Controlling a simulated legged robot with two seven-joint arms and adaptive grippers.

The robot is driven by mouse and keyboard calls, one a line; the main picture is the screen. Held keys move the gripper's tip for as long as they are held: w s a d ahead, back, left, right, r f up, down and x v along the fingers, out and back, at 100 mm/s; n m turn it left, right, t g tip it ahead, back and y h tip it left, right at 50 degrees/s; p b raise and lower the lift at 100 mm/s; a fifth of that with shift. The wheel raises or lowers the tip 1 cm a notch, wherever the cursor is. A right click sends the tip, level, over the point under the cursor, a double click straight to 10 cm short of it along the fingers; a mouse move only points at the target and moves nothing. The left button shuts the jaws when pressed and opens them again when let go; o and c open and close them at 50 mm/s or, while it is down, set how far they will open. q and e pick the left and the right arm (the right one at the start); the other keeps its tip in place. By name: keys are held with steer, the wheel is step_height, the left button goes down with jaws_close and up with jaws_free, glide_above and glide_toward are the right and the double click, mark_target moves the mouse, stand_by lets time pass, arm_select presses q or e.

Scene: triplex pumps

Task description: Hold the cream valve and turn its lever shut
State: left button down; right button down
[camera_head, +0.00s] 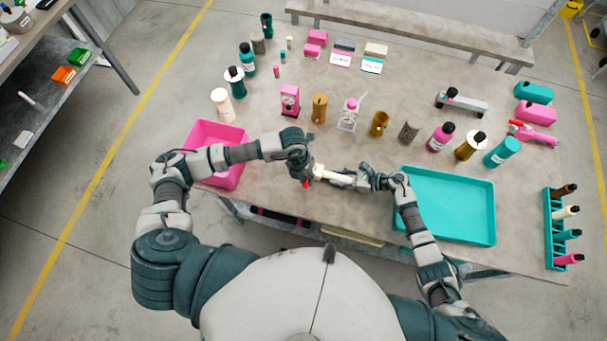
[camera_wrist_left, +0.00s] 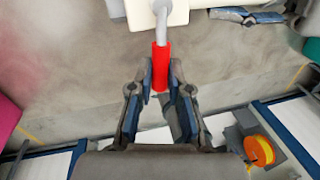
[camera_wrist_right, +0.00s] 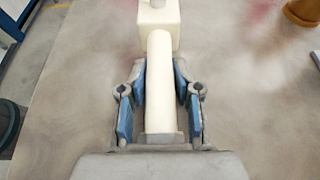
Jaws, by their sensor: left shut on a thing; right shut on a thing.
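The cream valve (camera_head: 335,176) is held between my two grippers above the front of the table. It has a cream pipe (camera_wrist_right: 160,85) and a blockier cream body (camera_wrist_right: 158,22) beyond it. My right gripper (camera_wrist_right: 160,100) is shut on the pipe, with a blue-padded finger on each side. The lever has a grey arm and a red handle (camera_wrist_left: 160,66); the red also shows in the head view (camera_head: 306,184). My left gripper (camera_wrist_left: 160,88) is shut on the red handle, its fingers at the handle's lower end. The far side of the valve is hidden.
Several bottles and canisters stand farther back. A teal rack (camera_head: 553,230) with bottles is at the right edge. The table between valve and canisters is clear.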

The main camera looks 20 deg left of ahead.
arm_select(q)
steer(key=shift+w+d+n, duration=0.1)
steer(key=shift+d+n, duration=0.2)
steer(key=shift+n, duration=0.5)
arm_select(e)
steer(key=shift+s, duration=0.15)
arm_select(q)
steer(key=c, duration=1.2)
jaws_free()
steer(key=shift+o, duration=0.5)
steer(key=shift+r, duration=0.1)
step_height(320, 180, up, 12)
steer(key=a, duration=0.2)
steer(key=shift+a+f, duration=0.2)
steer(key=shift+f, duration=0.05)
